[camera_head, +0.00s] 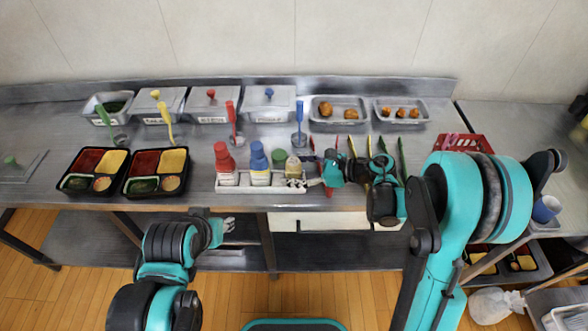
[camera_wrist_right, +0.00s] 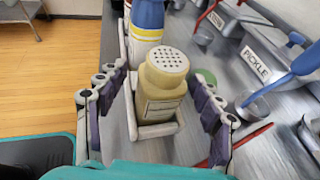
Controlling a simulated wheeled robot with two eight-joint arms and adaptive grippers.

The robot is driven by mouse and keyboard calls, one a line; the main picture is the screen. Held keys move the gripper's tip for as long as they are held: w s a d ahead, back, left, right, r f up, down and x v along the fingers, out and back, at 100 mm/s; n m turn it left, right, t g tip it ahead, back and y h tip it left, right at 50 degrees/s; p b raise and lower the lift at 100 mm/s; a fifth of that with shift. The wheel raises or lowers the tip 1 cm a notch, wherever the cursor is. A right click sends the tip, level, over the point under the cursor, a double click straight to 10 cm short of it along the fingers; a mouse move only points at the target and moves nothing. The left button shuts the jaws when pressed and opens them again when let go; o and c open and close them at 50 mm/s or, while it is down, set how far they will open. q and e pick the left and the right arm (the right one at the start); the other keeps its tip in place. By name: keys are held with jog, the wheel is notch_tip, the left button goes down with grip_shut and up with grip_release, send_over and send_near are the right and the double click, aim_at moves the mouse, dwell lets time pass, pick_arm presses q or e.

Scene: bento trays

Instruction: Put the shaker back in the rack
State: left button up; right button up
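The shaker (camera_head: 293,168) is a beige bottle with a perforated cream top. In the right wrist view the shaker (camera_wrist_right: 165,88) stands upright in the end compartment of the white rack (camera_wrist_right: 158,130), its lower part behind the rack wall. In the head view the rack (camera_head: 228,187) lies along the counter's front. My right gripper (camera_head: 309,173) is at the rack's right end. In the wrist view its open fingers (camera_wrist_right: 160,108) are on either side of the shaker, with gaps visible. My left gripper (camera_head: 229,229) hangs below the counter's front edge, away from the rack; its opening is unclear.
A red bottle (camera_head: 225,160) and a blue bottle (camera_head: 259,161) stand in the rack, left of the shaker. A green-topped item (camera_head: 279,156) is close behind. Several tongs lie right of the rack. Two bento trays (camera_head: 122,195) sit left. Metal food pans (camera_head: 270,102) line the back.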

jog(key=v, duration=1.2)
